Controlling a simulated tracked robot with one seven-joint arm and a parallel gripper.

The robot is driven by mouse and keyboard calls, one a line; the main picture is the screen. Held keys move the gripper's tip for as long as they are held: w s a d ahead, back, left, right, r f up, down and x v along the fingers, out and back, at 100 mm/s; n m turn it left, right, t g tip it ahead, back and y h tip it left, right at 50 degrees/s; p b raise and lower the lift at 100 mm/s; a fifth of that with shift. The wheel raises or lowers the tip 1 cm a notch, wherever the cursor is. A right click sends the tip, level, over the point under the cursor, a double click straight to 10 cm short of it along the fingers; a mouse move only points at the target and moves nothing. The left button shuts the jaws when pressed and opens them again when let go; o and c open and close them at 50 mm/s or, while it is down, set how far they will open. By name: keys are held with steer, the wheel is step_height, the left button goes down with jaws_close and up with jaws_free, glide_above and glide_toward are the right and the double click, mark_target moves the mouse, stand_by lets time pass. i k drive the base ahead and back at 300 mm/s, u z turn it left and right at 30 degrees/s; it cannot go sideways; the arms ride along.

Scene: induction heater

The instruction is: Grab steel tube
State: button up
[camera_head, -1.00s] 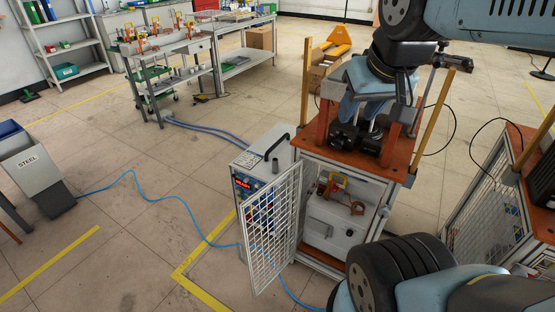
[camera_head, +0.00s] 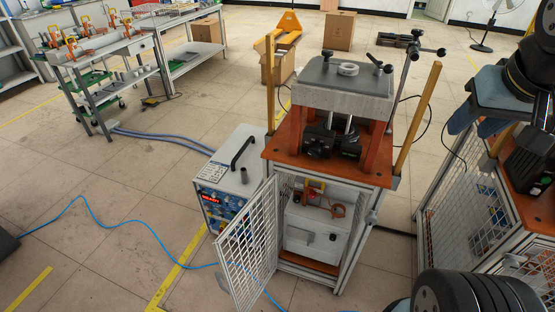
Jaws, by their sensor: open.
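No steel tube can be made out for certain. A pale ring (camera_head: 348,69) lies on the grey block on top of the orange-topped cage, and cannot be told as a tube or a fixed fitting. Small grey pieces (camera_head: 127,75) lie on the cart's lower shelf, too small to identify. My gripper (camera_head: 476,126) is at the right edge, fingers apart and pointing down, with nothing seen between them. It is well away from the cylinder and the ring.
The cage's mesh door (camera_head: 250,245) stands open, with a white box (camera_head: 312,228) and copper coil inside. Wooden posts (camera_head: 417,115) rise at the cage corners. A second orange-topped bench (camera_head: 530,205) is at the right. Blue cable (camera_head: 110,222) crosses the floor at left, which is otherwise largely clear.

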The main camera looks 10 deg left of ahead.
mark_target(244, 170)
steer(key=u, duration=0.5)
steer(key=i, duration=0.15)
steer(key=z, duration=2)
steer(key=k, duration=2.2)
steer(key=u, duration=1.25)
steer(key=i, duration=1.05)
